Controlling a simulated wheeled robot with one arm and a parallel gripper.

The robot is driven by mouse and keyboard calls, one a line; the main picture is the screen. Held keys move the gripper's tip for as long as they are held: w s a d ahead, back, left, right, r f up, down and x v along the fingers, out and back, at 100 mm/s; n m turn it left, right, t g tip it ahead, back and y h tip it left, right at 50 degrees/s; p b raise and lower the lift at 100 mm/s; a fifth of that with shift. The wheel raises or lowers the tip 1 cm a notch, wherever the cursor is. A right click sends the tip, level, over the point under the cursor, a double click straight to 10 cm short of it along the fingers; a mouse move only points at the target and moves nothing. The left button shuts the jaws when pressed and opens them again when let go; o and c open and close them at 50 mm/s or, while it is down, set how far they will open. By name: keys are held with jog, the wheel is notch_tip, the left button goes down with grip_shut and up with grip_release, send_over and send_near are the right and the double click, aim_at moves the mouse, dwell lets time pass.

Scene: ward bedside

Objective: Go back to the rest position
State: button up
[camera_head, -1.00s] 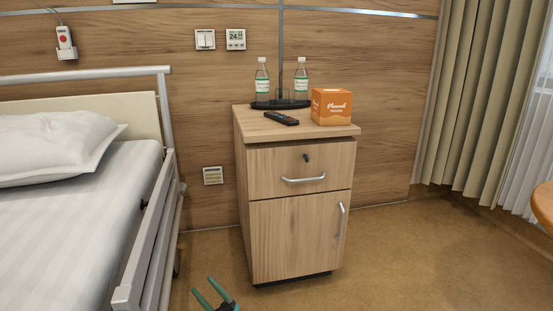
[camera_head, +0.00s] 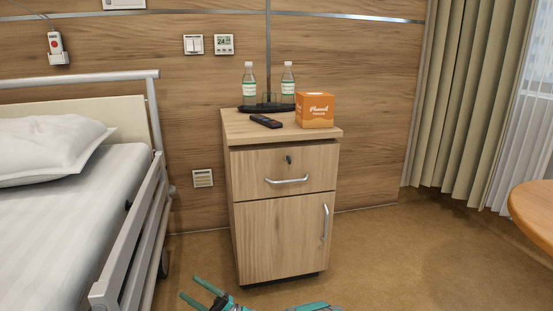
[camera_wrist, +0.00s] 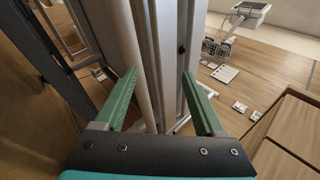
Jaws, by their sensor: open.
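My gripper (camera_head: 194,290) is at the bottom of the head view, low over the floor in front of the bedside cabinet (camera_head: 285,240). Its two green fingers are apart and nothing is between them. In the wrist view my gripper (camera_wrist: 160,100) also shows open and empty, with the grey bed rail (camera_wrist: 165,50) beyond the fingers. I cannot tell the exact gap between the fingers and the rail.
The bed (camera_head: 60,230) with its side rail (camera_head: 130,235) stands at the left. On the cabinet are two bottles (camera_head: 288,88), a black tray (camera_head: 252,109), a remote (camera_head: 266,121) and an orange box (camera_head: 314,111). A round table (camera_head: 540,210) is at the right. Open floor (camera_head: 400,260) lies between.

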jog(key=s+d+r+n+g+h, duration=0.35)
jog(key=s+r+g+h, duration=0.2)
jog(key=s, duration=0.25)
jog(key=s+d+r+n+g+h, duration=0.2)
jog(key=s+d+r+g+h, duration=0.2)
jog(key=s+d+r+h, duration=0.25)
jog(key=s+d+r+t+h, duration=0.3)
jog(key=s+d+h, duration=0.4)
jog(key=s+d, duration=0.8)
jog(key=s+d+r+t+h, duration=0.2)
jog(key=s+d+h, duration=0.5)
jog(key=s+d, duration=0.75)
jog(key=s+p+v, duration=0.2)
jog(key=p+v, duration=1)
jog(key=shift+s+d+r, duration=0.25)
jog(key=shift+s+d, duration=0.05)
jog(key=shift+s, duration=0.1)
jog(key=shift+t, duration=0.25)
